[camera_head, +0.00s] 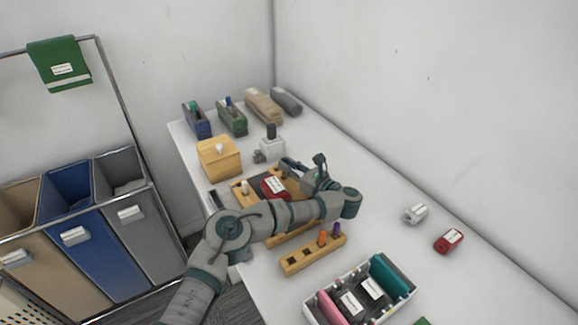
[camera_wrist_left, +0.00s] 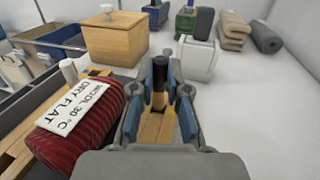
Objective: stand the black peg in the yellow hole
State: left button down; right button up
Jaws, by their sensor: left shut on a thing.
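My left gripper (camera_head: 297,168) is over the far part of the table. In the left wrist view its blue-padded fingers (camera_wrist_left: 163,82) are shut on the black peg (camera_wrist_left: 158,74), which looks upright with a tan band below its dark top. Under the peg is a wooden block (camera_wrist_left: 152,128) with a small yellow patch (camera_wrist_left: 170,127) beside the peg's lower part. The peg's bottom end and the yellow hole are not clear, so I cannot tell whether it is in the hole. My right gripper is not in view.
A red rolled cloth (camera_head: 273,188) with a label lies close beside my gripper. A wooden box (camera_head: 219,158) and a white block (camera_head: 272,149) stand beyond. A wooden rack (camera_head: 299,264) with orange and purple pegs is nearer. The table's right side is mostly clear.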

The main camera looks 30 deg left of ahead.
pick_arm(q)
jog(key=shift+f, duration=0.75)
jog(key=c, duration=1.1)
grip_release()
